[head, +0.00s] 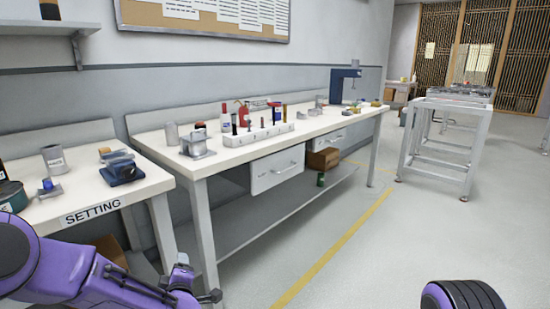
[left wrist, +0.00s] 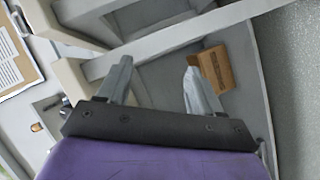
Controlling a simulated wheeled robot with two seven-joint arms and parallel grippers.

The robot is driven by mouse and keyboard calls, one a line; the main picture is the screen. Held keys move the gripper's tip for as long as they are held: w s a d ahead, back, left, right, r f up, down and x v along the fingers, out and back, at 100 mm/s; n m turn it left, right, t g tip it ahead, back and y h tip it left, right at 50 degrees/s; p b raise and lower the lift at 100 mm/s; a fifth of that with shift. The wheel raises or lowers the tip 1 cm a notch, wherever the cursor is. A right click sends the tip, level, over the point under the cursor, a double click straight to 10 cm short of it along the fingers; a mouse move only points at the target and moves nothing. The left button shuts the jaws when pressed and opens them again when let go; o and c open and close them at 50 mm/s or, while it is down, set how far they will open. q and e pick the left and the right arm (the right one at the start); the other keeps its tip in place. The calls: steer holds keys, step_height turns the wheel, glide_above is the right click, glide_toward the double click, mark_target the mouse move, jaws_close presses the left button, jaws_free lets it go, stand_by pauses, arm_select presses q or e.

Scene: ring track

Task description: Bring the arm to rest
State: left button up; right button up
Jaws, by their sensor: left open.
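My left arm (head: 75,275) is purple and comes in from the lower left of the head view. My left gripper (head: 200,282) is low, in front of the gap between the "SETTING" table and the longer bench. In the left wrist view the gripper (left wrist: 158,70) has its two grey fingers apart, with nothing between them. A purple rounded part of mine (head: 464,296) shows at the bottom right; my right gripper is out of view.
The "SETTING" table (head: 85,205) and long bench (head: 255,143) carry several small items. A brown box (left wrist: 216,68) lies beyond the fingers in the wrist view. A metal stand (head: 437,170) is at the right. The floor (head: 375,250) right of the bench is clear.

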arm_select(q)
steer(key=s+f+m+g+h, duration=0.25)
steer(key=s+f+m, duration=0.25)
steer(key=s+f, duration=0.7)
steer(key=s+a+f+m+g, duration=0.1)
steer(key=s+f+m+g, duration=0.15)
steer(key=s+f, duration=0.45)
steer(key=s+a+f+m+g, duration=0.1)
steer(key=s+f+g, duration=0.15)
steer(key=s, duration=0.85)
steer(key=s+a+f+m+g, duration=0.1)
steer(key=s+f+m+g, duration=0.2)
steer(key=s, duration=0.6)
step_height(320, 180, up, 21)
steer(key=n+p, duration=0.1)
steer(key=p, duration=2.1)
steer(key=shift+s+a+p, duration=0.2)
steer(key=shift+s+p, duration=0.1)
